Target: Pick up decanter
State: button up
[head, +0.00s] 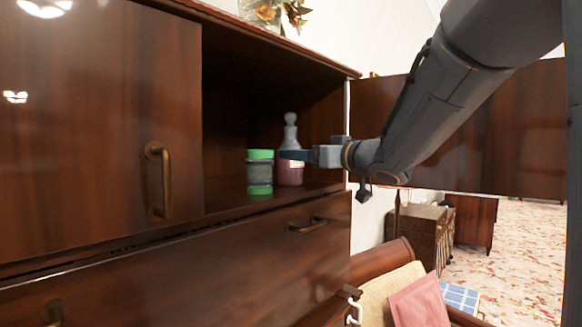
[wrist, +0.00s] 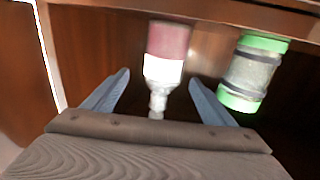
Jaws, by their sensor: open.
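The decanter (head: 290,172) stands upright inside the open cabinet, with a pinkish-red lower part and a pale grey neck and stopper. In the head view my gripper (head: 293,155) is in front of it and hides part of its middle. In the wrist view the decanter (wrist: 164,68) shows upside down, its pale label and stopper lying between the two blue fingers. My gripper (wrist: 158,92) is open, with a finger on each side of the decanter's narrow upper part. I cannot tell whether either finger touches it.
A jar with green lid and base (head: 260,172) stands close left of the decanter; it also shows in the wrist view (wrist: 252,72), near one finger. The cabinet's closed left door (head: 90,120) and open right door (head: 520,125) flank the opening. A chair with a pink cushion (head: 418,303) stands below.

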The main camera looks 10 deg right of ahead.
jog(key=x, duration=0.2)
jog(key=p+x, duration=0.1)
jog(key=x, duration=0.2)
jog(key=shift+w+a+r+p, duration=0.25)
jog(key=shift+a+r+p, duration=0.1)
jog(key=shift+a+p, duration=0.1)
jog(key=c, duration=1.5)
jog(key=shift+c, duration=1)
jog(key=shift+r, duration=0.1)
